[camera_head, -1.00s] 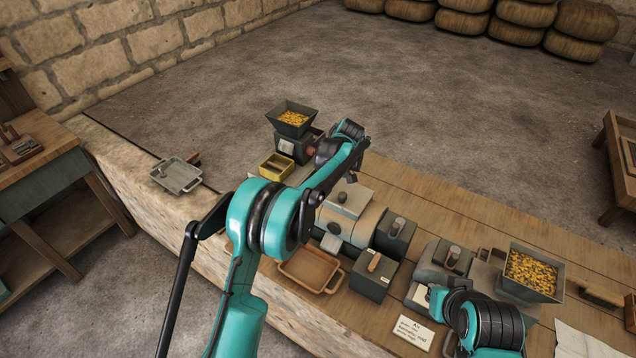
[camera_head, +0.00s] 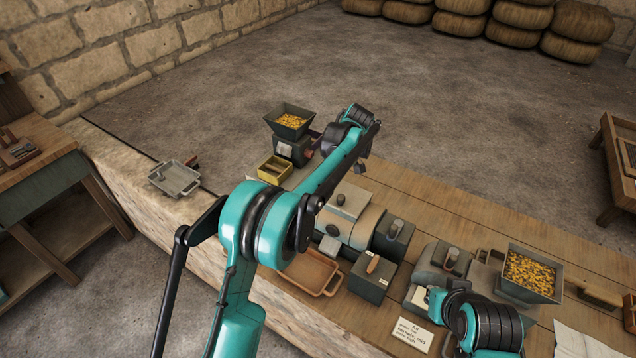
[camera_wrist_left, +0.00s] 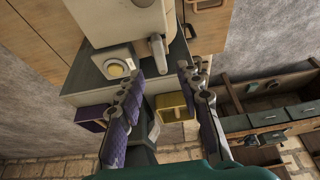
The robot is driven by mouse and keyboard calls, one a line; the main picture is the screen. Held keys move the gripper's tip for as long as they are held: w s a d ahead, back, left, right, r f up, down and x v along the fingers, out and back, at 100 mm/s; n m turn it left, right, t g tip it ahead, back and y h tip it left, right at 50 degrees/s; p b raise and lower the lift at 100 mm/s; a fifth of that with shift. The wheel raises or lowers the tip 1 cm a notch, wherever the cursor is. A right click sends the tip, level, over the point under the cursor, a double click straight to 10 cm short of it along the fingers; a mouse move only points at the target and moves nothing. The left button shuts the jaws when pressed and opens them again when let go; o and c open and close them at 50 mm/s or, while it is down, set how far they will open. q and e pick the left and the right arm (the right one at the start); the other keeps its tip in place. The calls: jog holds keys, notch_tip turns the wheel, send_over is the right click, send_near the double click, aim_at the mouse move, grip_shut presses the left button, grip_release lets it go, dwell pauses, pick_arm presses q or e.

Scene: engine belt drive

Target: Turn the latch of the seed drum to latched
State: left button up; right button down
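A beige drum (camera_head: 345,222) that I take for the seed drum lies among dark housings on the wooden bench, partly behind my left arm. In the left wrist view a pale drum-like body (camera_wrist_left: 115,18) shows at the top. A grey lever (camera_wrist_left: 157,54), perhaps the latch, hangs from its front beside a round pale disc (camera_wrist_left: 117,67). My left gripper (camera_wrist_left: 160,78) is open and empty, its two purple-padded fingers apart, with the lever beyond their tips. Whether they touch it is unclear. The right gripper is not visible; only my right arm shows.
Hoppers of yellow grain stand at the back (camera_head: 290,120) and right (camera_head: 530,272). A yellow box (camera_head: 275,170), a brown tray (camera_head: 310,272), a dark box with an orange handle (camera_head: 371,277) and a card (camera_head: 411,334) crowd the bench. A grey tray (camera_head: 175,178) sits left.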

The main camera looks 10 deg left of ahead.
pick_arm(q)
jog(key=v, duration=0.5)
jog(key=shift+d+r, duration=0.2)
jog(key=shift+r, duration=0.15)
jog(key=shift+s, duration=0.1)
jog(key=s+a+r+m+t+h+b, duration=0.1)
jog(key=s+a+m+b, duration=0.2)
jog(key=s, duration=0.5)
jog(key=s+a+r+m+t+h+b, duration=0.1)
jog(key=s+a+m+b, duration=0.2)
jog(key=s, duration=0.6)
jog(key=s+a+f+m+t+h+b, duration=0.1)
jog(key=s+f+m, duration=0.3)
jog(key=s, duration=0.5)
jog(key=s+a+f+m+t+h+b, duration=0.1)
jog(key=s+f+m+t, duration=0.1)
jog(key=s+f, duration=0.5)
jog(key=shift+s+a+f+m+t+b, duration=0.25)
jog(key=shift+s+m+t+b, duration=0.1)
jog(key=shift+s+m, duration=0.55)
jog(key=shift+d, duration=0.1)
